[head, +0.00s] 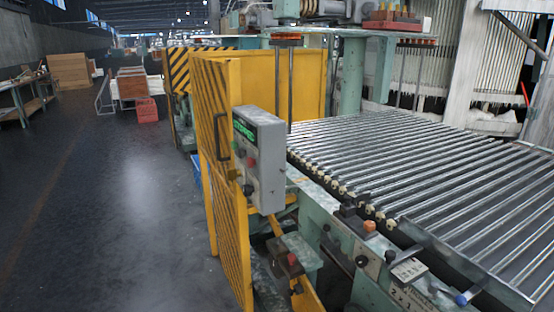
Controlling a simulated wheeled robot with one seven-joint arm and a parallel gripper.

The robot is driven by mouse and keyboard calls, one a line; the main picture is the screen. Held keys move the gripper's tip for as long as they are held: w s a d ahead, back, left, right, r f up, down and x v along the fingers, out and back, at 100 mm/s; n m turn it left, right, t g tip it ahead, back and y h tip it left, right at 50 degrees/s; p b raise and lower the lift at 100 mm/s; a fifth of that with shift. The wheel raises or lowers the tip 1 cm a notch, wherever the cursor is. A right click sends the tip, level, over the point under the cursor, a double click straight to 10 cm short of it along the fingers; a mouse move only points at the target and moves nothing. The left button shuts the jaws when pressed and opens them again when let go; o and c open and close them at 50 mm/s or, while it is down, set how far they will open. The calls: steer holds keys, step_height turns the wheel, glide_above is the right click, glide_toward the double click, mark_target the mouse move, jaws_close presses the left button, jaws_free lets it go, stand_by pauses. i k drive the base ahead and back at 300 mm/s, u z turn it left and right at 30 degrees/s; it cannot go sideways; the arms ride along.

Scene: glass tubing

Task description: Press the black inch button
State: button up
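A grey control box (265,150) is mounted beside the yellow guard, near the middle of the head view. Its left face has a lit green display (244,131) at the top. Small red and dark buttons sit below the display. A dark round knob or button (248,189) shows low on the box. The labels are too small to read, so I cannot tell which button is the inch button. My gripper is not in view.
A yellow guard with a dark handle (222,137) stands left of the box. A roller conveyor (420,170) fills the right side. Levers and an orange button (370,225) are on the machine's front edge. The dark floor (130,220) at left is clear.

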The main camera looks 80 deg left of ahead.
mark_target(241, 152)
steer(key=u, duration=3.05)
